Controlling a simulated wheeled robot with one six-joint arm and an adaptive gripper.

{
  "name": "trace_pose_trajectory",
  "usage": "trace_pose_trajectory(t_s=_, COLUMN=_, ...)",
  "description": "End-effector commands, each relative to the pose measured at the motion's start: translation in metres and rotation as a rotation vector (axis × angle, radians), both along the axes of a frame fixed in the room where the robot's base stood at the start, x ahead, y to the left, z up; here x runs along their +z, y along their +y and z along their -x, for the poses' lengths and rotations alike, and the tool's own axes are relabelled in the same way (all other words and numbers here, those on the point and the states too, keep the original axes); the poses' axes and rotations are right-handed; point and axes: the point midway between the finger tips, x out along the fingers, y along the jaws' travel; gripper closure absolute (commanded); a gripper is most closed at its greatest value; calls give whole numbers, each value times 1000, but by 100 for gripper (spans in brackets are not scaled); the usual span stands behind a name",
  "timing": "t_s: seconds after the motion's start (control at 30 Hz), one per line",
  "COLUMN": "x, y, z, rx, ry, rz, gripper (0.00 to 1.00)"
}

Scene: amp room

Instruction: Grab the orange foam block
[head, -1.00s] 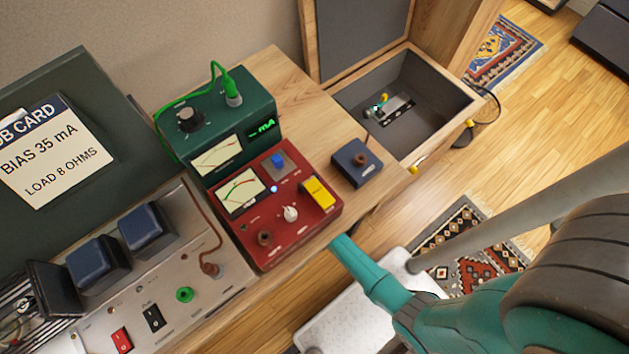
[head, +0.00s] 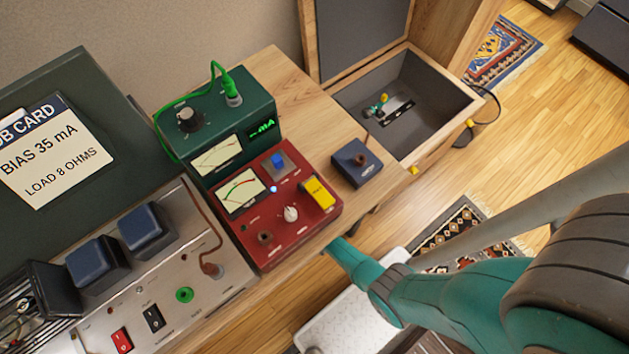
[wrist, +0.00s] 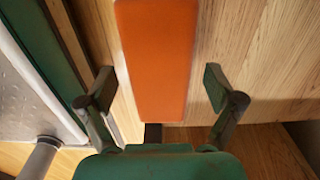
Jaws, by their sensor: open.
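The orange foam block (wrist: 158,60) shows in the wrist view as a long bar on a wooden surface. My gripper (wrist: 158,82) is open, with one finger to the left of the block and one to the right. There is a visible gap on both sides, and neither finger appears to touch it. I cannot tell how far the fingers are above the surface. In the head view my arm reaches below the bench edge, and the gripper and the block are hidden there.
On the bench (head: 318,110) stand a red meter box (head: 290,228), a green meter box (head: 215,125) and a small blue box (head: 356,163). An open grey-lined case (head: 440,95) is behind. A metal panel with a green border (wrist: 35,70) lies left of the gripper.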

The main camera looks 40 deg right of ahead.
Motion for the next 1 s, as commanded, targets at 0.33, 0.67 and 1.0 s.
trace_pose_trajectory(t_s=0.33, x=-2, y=0, z=0, rx=0, ry=0, rz=0, gripper=8)
trace_pose_trajectory(t_s=0.67, x=-1, y=0, z=0, rx=0, ry=0, rz=0, gripper=72)
trace_pose_trajectory(t_s=1.0, x=-1, y=-4, z=3, rx=1, ry=0, rz=0, gripper=73)
